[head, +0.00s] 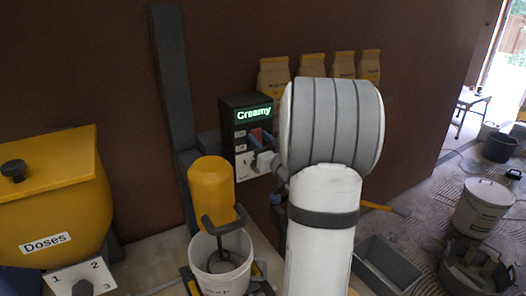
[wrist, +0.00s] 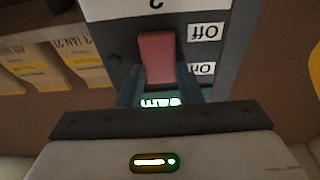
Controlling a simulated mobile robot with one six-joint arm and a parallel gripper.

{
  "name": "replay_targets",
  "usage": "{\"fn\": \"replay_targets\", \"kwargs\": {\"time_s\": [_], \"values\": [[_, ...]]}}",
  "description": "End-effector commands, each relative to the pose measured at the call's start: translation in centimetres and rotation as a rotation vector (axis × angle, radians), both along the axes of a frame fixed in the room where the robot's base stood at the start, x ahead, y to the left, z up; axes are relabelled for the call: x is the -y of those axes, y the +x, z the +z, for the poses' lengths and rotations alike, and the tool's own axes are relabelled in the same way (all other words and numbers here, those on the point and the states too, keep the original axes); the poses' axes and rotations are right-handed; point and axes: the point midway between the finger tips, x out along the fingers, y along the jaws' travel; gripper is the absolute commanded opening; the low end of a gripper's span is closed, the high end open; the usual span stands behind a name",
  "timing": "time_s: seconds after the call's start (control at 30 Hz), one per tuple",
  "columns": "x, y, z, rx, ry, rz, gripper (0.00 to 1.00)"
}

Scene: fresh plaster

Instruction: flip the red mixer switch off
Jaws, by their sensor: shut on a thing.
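The red mixer switch (wrist: 155,52) sits on the dark control box (head: 232,112), between its lit "Creamy" display (head: 254,113) and a white panel. The wrist view shows the box upside down: the Off label (wrist: 206,31) is by the white-panel end, the On label (wrist: 202,69) by the display end. My gripper (wrist: 158,82) has its two fingers on either side of the switch and is shut on it. I cannot tell clearly which way the switch is tipped. In the head view my wrist and fingers partly cover the switch and the box.
A yellow mixer (head: 211,184) stands with its paddle in a white bucket (head: 222,274) below the box. A yellow "Doses" hopper (head: 50,195) is at left. Several paper bags (head: 272,76) stand behind my arm. A grey tub (head: 385,265) and more buckets are at right.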

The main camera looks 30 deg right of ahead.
Motion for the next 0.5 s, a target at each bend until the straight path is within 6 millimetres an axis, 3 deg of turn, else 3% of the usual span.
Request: {"fn": "replay_targets", "kwargs": {"time_s": [0.03,0.5], "values": [[0.02,0.0,-0.78,0.019,-0.003,0.0,0.09],[0.02,-0.14,-0.56,0.138,-0.01,0.0,0.09]]}}
